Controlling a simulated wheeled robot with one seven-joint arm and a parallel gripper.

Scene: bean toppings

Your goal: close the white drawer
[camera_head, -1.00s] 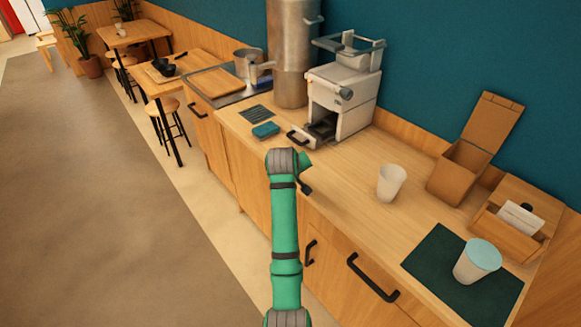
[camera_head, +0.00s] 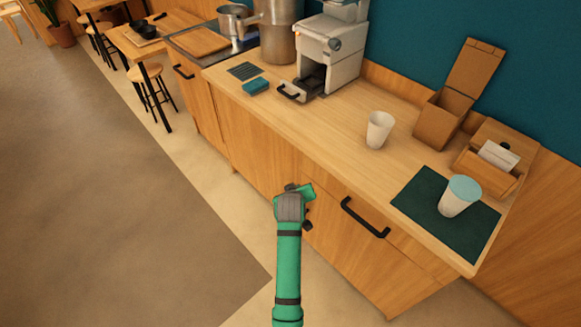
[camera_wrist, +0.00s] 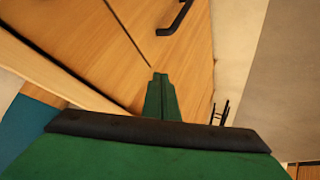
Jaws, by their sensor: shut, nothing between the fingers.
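The white drawer (camera_head: 293,95) with a black handle sticks out from the base of the white and grey machine (camera_head: 329,50) on the counter. Its dark inside shows, so it is at least partly open. My gripper (camera_wrist: 160,92) is shut and empty, its green fingers together in the wrist view. In the head view my green arm ends in front of the counter's front, below and apart from the drawer; the fingers are mostly hidden by the wrist. The white drawer is not visible in the wrist view.
A teal block (camera_head: 256,87) lies left of the drawer. A white cup (camera_head: 379,130) and a lidded cup (camera_head: 459,196) on a dark mat (camera_head: 415,199) stand to the right. The counter front has a black cabinet handle (camera_head: 364,217). Open floor (camera_head: 110,220) lies left.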

